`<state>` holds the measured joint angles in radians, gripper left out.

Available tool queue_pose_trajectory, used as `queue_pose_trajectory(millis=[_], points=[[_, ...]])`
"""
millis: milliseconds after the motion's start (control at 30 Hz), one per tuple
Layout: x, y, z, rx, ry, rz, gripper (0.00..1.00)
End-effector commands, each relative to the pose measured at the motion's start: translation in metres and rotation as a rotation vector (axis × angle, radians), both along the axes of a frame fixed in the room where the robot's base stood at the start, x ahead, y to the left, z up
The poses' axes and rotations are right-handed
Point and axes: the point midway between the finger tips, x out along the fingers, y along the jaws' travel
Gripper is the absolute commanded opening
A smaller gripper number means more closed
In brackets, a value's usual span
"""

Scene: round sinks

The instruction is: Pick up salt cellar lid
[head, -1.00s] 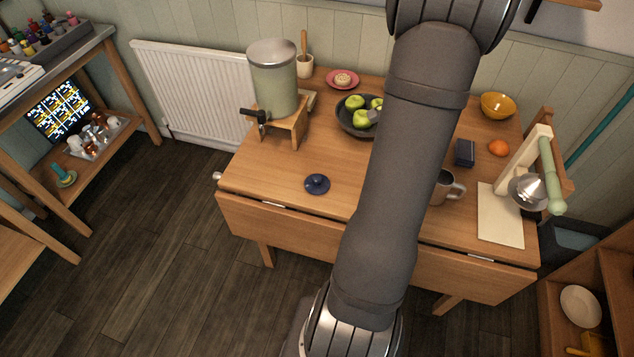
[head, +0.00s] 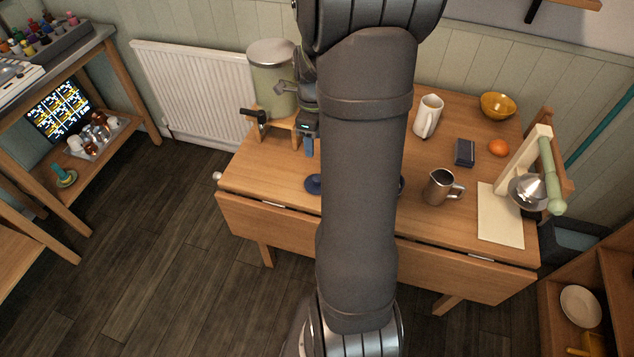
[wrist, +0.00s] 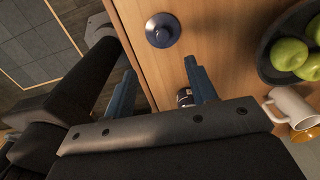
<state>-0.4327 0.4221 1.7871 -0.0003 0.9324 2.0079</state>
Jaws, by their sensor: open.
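The salt cellar lid is taken to be the small dark blue disc with a round knob (head: 313,184), lying on the wooden table near its front left. My arm covers its right edge in the head view. In the wrist view the lid (wrist: 162,30) lies whole and uncovered, beyond the fingertips. My gripper (wrist: 160,80) is open and empty, fingers pointing toward the table. In the head view it (head: 309,146) hangs above the table just behind the lid, apart from it; one blue finger shows.
A drink dispenser (head: 272,85) on a wooden stand is close behind-left of the gripper. The apple bowl (wrist: 270,60) and white mug (wrist: 289,110) are farther back. A metal pitcher (head: 437,186) stands to the right. A small dark object (wrist: 184,97) shows near one finger.

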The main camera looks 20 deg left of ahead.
Motion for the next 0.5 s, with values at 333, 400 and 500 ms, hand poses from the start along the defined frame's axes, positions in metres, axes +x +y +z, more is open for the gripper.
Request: queue_pose_trajectory(millis=[333, 400, 500], points=[[0.000, -0.001, -0.075, -0.002, 0.004, 0.001, 0.52], [0.000, -0.001, -0.085, -0.002, 0.004, 0.002, 0.52], [0.000, -0.001, -0.096, -0.001, 0.003, 0.002, 0.52]])
